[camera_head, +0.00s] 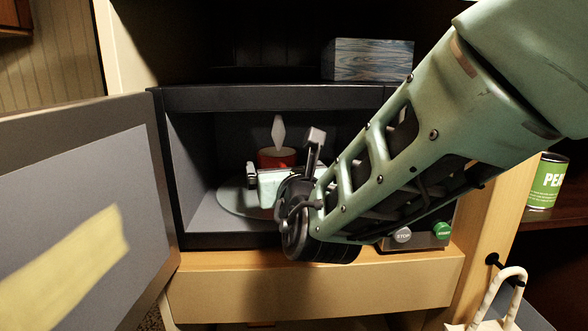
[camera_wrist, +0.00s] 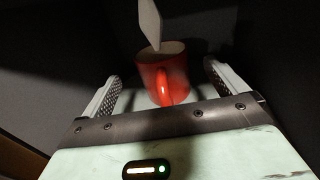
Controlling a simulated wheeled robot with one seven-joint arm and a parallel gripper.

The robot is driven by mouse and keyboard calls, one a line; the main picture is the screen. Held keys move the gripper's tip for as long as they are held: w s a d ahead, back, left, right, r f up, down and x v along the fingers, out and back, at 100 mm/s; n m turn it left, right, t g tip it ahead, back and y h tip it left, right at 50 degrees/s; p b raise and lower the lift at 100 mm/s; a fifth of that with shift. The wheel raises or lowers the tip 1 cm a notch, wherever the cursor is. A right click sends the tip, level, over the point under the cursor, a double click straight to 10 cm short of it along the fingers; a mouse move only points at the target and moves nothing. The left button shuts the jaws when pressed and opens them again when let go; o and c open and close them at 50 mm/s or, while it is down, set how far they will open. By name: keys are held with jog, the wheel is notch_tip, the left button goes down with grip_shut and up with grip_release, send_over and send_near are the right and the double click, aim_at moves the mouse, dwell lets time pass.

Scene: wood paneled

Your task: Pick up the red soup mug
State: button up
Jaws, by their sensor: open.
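The red soup mug (camera_head: 277,158) stands upright inside an open microwave, on its round plate. Part of it is hidden behind my gripper in the head view. In the wrist view the mug (camera_wrist: 166,76) is just beyond my gripper, between the lines of the two fingers, with its handle facing me. A pale diamond-shaped piece (camera_wrist: 151,22) shows above the mug's rim. My gripper (camera_wrist: 162,88) is open and empty, with one finger on each side. I cannot tell whether the fingertips have reached the sides of the mug.
The microwave's round plate (camera_head: 231,202) lies under the mug. The microwave door (camera_head: 75,215) is swung open at the left. A blue wooden box (camera_head: 368,60) sits on top. A green can (camera_head: 545,185) stands on a shelf at the right. The microwave's side walls and ceiling enclose my gripper.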

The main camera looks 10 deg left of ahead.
aim_at(280, 160)
jog(key=p+x, duration=0.2)
jog(key=x, duration=0.1)
jog(key=shift+w+r, duration=0.1)
jog(key=shift+w, duration=0.1)
jog(key=shift+w+a, duration=0.15)
jog(key=shift+w, duration=0.15)
jog(key=c, duration=1.4)
